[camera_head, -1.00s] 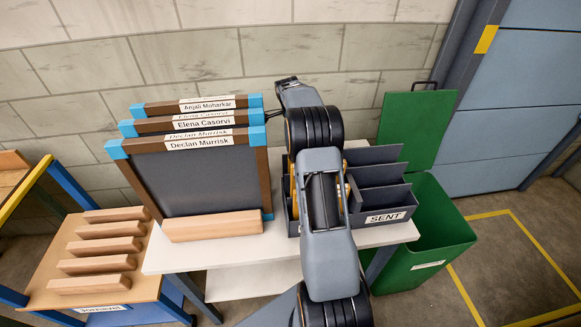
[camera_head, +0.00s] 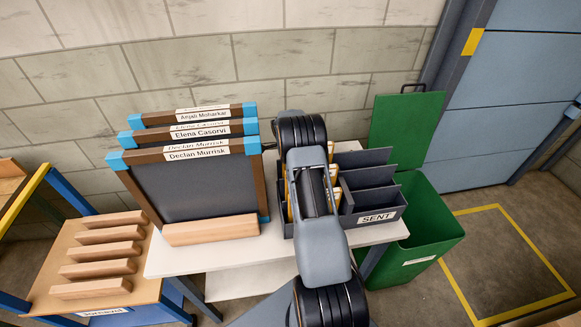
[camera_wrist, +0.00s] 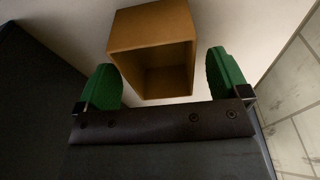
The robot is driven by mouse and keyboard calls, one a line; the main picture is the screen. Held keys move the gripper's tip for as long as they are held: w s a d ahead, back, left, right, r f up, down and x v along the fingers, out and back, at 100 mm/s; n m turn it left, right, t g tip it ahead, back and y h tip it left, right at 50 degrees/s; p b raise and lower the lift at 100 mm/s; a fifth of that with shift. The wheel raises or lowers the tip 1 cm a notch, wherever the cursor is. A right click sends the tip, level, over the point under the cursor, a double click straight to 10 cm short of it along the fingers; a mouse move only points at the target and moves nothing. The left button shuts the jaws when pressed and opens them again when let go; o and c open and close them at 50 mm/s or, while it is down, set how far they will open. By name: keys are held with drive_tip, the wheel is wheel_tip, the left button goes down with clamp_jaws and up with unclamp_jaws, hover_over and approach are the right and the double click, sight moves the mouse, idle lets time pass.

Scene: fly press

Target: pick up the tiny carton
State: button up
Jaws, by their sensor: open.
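The tiny carton (camera_wrist: 150,27) is a small brown box in the wrist view. Its open end faces my camera, and its inside looks empty. My gripper (camera_wrist: 160,60) is open, with its two green fingers spread to the left and right of the carton's near end. The carton lies ahead, roughly between the fingers; I cannot tell whether either finger touches it. In the head view neither the carton nor my gripper shows; my arm reaches toward the back of the white table, behind the framed boards.
Dark framed boards (camera_head: 200,190) with name labels stand on the white table (camera_head: 185,261). A grey "SENT" sorter (camera_head: 378,218) stands right of them, partly behind my arm. A green bin (camera_head: 432,225) with a raised lid is farther right. Wooden blocks (camera_head: 103,252) lie on a left-hand bench.

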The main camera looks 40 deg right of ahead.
drive_tip(key=shift+d+f, duration=0.15)
drive_tip(key=shift+f, duration=0.9)
drive_tip(key=shift+c, duration=0.2)
drive_tip(key=c, duration=0.9)
drive_tip(key=shift+c, duration=0.2)
